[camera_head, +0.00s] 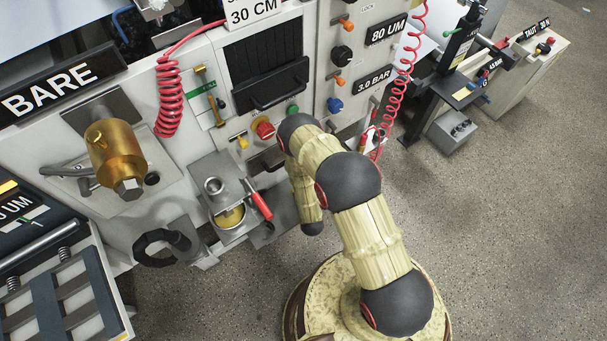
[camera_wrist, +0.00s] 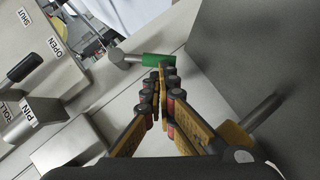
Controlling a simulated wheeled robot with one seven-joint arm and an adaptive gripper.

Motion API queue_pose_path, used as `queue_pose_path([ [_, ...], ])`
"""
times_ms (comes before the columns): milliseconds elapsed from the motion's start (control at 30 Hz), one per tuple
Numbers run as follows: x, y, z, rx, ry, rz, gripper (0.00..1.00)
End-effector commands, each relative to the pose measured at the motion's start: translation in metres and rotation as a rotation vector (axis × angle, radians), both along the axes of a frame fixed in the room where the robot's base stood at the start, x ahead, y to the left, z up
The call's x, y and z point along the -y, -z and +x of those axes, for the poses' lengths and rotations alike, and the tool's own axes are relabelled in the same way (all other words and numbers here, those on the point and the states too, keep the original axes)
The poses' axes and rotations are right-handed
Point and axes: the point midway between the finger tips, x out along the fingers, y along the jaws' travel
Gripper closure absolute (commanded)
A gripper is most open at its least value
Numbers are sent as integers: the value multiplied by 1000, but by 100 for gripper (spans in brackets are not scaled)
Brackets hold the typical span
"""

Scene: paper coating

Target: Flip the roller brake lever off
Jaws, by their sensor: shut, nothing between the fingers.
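My gripper (camera_wrist: 160,95) is shut and empty in the wrist view, its fingertips together. A lever with a green handle (camera_wrist: 154,60) and a grey metal head lies just beyond the fingertips, against a pale panel. The fingertips overlap it in the picture; I cannot tell whether they touch it. No readable label marks it as the roller brake lever. In the head view my arm bends in front of the machine, and the fingers cannot be made out there. A red-handled lever (camera_head: 258,200) stands left of my arm in that view.
In the wrist view, a black-handled block (camera_wrist: 28,115) labelled ROLL and PIN and an OPEN/SHUT plate (camera_wrist: 42,35) are at the left. The floor (camera_head: 510,210) is clear at right.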

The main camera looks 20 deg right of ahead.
Motion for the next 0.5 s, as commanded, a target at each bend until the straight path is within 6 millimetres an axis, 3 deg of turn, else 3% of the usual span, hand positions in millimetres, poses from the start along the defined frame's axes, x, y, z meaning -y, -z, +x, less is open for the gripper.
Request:
queue_pose_path([
  [333, 7, 18, 4, 0, 1, 9, 100],
  [500, 10, 25, 4, 29, -1, -83, 100],
])
